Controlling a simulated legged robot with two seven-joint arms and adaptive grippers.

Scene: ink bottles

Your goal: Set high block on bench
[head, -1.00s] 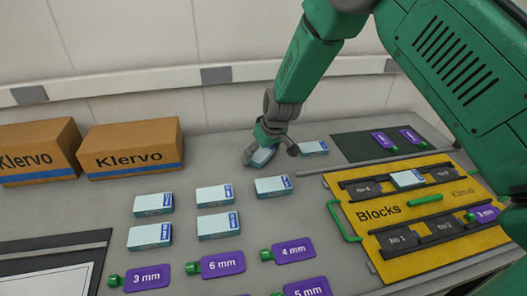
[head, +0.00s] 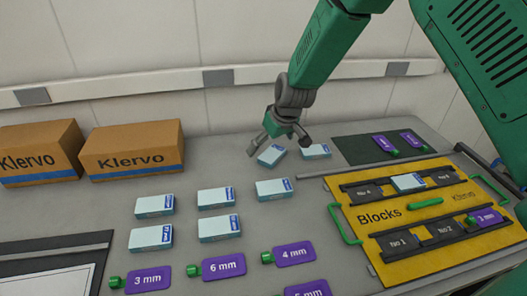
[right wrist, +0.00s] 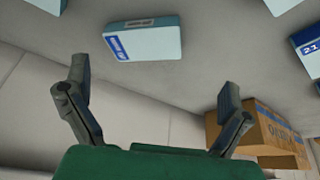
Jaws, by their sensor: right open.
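Several pale blue-white blocks with blue labels lie on the grey bench (head: 330,218); I cannot read which is the high block. My right gripper (head: 287,133) is open and empty above one block (head: 271,155), which lies turned on the bench near the back. In the right wrist view the open fingers (right wrist: 155,88) are apart from a block (right wrist: 143,40), its label too small to read. Another block (head: 315,151) lies just to the right. One block (head: 408,182) sits in the yellow Blocks tray (head: 385,215). My left gripper is not in view.
Two Klervo cartons (head: 131,150) stand at the back left. Purple tags, such as the 6 mm tag (head: 222,266), lie along the front. A dark mat (head: 356,149) with two purple tags lies behind the tray.

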